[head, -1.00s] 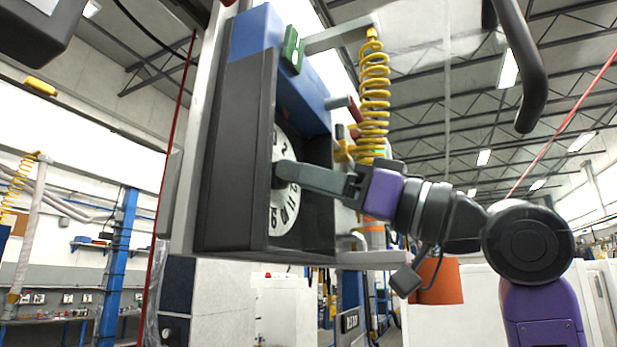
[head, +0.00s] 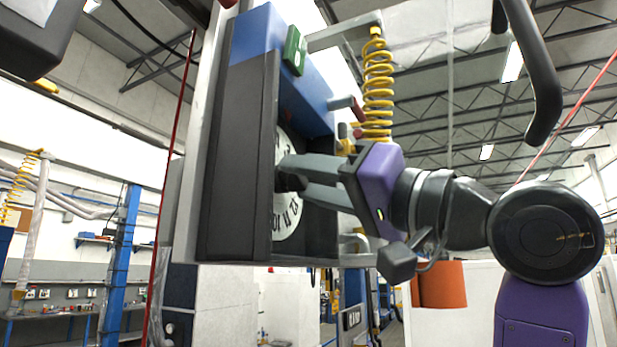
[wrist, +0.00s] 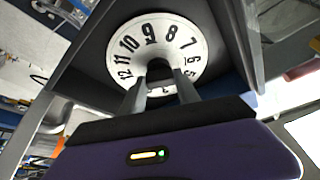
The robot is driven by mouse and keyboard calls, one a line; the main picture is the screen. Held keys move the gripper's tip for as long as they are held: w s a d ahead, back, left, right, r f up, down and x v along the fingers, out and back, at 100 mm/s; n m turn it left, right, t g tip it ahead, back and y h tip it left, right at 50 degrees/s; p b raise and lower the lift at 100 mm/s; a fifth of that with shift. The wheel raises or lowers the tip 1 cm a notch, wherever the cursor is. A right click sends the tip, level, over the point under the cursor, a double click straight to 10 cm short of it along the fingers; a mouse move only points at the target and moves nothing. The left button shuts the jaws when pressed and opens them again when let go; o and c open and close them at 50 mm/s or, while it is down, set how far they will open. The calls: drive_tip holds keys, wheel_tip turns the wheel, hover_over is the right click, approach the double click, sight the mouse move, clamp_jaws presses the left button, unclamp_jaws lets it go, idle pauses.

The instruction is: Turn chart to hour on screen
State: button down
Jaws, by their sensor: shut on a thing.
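The chart is a white round dial (head: 285,217) with black hour numerals, set inside a dark open-fronted box (head: 238,160). In the wrist view the dial (wrist: 172,52) shows 9 near the top, 10 to 12 down the left and 8 to 6 down the right. The lowest numerals are hidden by my fingers. My gripper (head: 287,172) is shut on the dark central knob (wrist: 158,68), with one finger on each side. A small green panel (head: 294,50), likely the screen, sits on the blue top of the box, seen at a steep angle; I cannot read its mark.
A yellow coiled spring (head: 377,85) hangs from a grey bracket (head: 343,32) right of the box, near my wrist. A red-tipped rod (head: 343,103) sticks out below the bracket. The dark box walls closely surround the dial.

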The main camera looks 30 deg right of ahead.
idle(0.3)
drive_tip(key=c, duration=0.9)
unclamp_jaws()
drive_tip(key=shift+b+v, duration=1.3)
drive_tip(key=shift+v, duration=2.6)
